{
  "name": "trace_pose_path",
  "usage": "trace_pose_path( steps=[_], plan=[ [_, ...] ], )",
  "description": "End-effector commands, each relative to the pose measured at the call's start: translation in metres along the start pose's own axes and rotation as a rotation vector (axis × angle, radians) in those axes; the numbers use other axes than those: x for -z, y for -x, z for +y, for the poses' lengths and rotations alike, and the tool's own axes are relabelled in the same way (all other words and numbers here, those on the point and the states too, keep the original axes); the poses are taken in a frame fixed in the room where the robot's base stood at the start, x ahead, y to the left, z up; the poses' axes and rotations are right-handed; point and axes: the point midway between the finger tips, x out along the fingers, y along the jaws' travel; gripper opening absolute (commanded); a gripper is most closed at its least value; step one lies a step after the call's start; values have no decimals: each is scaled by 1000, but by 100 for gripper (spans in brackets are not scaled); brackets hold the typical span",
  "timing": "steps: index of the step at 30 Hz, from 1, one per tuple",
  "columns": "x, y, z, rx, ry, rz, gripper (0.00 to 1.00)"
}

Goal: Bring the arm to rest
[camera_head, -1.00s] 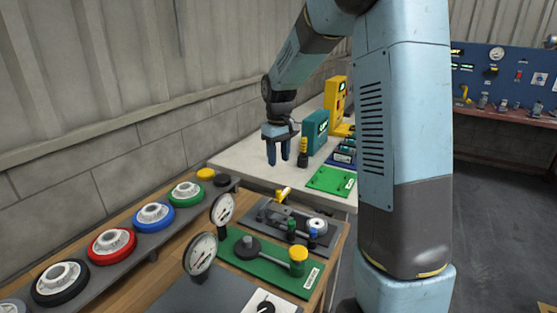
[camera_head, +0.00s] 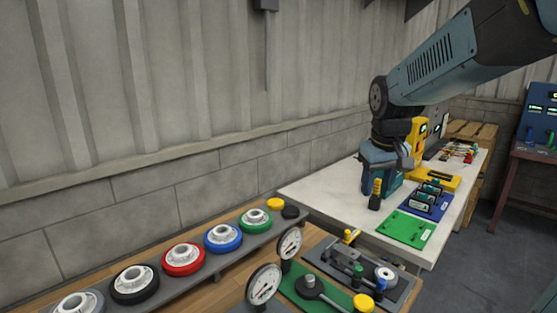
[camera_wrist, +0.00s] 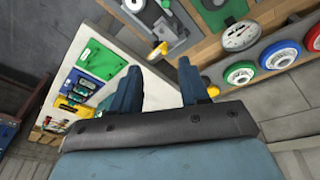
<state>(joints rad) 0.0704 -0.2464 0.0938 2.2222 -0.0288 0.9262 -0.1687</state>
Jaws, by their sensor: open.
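My arm reaches in from the upper right in the head view.
A wooden bench in front holds a rack of coloured wheels (camera_head: 184,258), two dial gauges (camera_head: 264,284) and a grey fixture plate (camera_head: 358,272). On the white table are a green board (camera_head: 406,228), a blue board (camera_head: 428,206) and a yellow unit (camera_head: 434,178). Open floor lies at right.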

Motion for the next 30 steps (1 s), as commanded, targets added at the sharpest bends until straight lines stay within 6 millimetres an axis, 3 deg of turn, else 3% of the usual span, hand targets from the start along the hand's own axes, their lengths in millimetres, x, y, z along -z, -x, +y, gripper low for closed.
trace_pose_path(
  steps=[9, 18, 24, 30],
  plan=[
    [-70, 39, -11, -11, -99, 119, 45],
    [-130, 54, -19, 3, -184, 220, 45],
    [-148, 55, -22, 12, -211, 252, 45],
    [-151, 55, -23, 14, -216, 255, 45]
  ],
)
